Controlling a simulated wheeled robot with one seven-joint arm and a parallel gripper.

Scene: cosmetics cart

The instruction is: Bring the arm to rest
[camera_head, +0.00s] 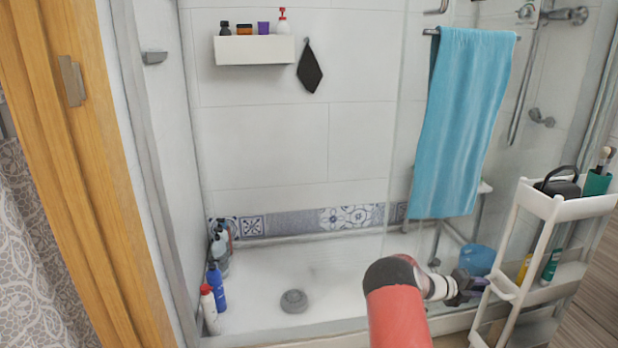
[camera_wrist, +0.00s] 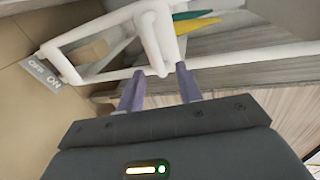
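My red arm reaches up from the bottom of the head view. My gripper (camera_head: 466,284) is beside the left side of the white cart (camera_head: 556,207), at about lower-shelf height. In the wrist view, my gripper's two purple-grey fingers (camera_wrist: 160,76) stand apart with nothing seen held between them. The cart's white frame (camera_wrist: 152,38) shows just beyond the fingertips in that view; I cannot tell whether they touch it.
A dark round item (camera_head: 560,184) and a green cup of brushes (camera_head: 596,183) stand on the cart's top. A green bottle (camera_head: 551,264) stands lower. A blue bucket (camera_head: 477,260) is behind my gripper. Bottles (camera_head: 216,287) stand at the shower's left. The tray's middle is mostly clear.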

